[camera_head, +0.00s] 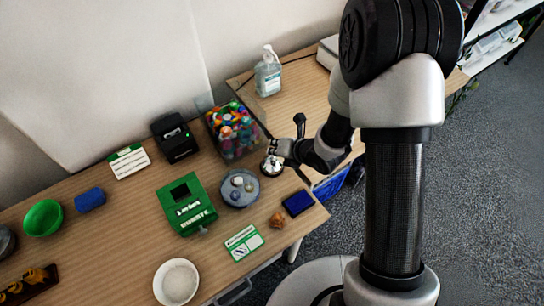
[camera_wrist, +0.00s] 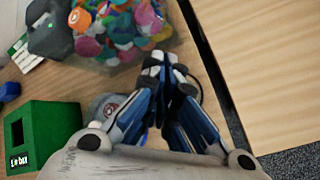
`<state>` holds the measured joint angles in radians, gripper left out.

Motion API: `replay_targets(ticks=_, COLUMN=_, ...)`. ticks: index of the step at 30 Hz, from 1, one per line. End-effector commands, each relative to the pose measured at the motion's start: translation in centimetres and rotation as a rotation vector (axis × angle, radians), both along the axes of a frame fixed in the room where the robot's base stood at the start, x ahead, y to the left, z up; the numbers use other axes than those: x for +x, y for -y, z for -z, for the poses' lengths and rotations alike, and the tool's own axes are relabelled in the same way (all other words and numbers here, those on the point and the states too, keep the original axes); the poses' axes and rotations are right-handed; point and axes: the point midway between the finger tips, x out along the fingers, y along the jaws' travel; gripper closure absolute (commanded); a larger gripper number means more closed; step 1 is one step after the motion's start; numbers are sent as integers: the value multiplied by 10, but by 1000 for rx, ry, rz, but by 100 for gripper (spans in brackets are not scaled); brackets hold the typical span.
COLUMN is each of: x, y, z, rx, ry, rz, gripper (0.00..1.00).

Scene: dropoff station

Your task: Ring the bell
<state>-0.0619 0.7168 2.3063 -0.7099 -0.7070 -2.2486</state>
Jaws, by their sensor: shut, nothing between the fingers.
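The bell (camera_head: 271,168) is a small silver dome on a dark base, near the right edge of the wooden table in the head view. My gripper (camera_head: 273,150) is just above it, pointing down, and covers part of its top. Whether the fingertips touch the bell I cannot tell. In the wrist view my gripper (camera_wrist: 168,72) shows its two blue-sided fingers shut together with nothing between them. The fingers hide most of the bell there; only a dark curved edge shows beside them.
A clear box of colourful items (camera_head: 232,133) stands close behind the bell. A green box (camera_head: 186,204) stands farther left. A second table holds a sanitizer bottle (camera_head: 268,75).

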Motion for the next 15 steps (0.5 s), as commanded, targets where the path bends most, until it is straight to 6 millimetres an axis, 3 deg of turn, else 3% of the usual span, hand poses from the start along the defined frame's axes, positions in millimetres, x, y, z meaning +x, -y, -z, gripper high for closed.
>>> replay_targets(ticks=15, x=0, y=0, z=9, rx=0, ry=0, rz=0, gripper=100)
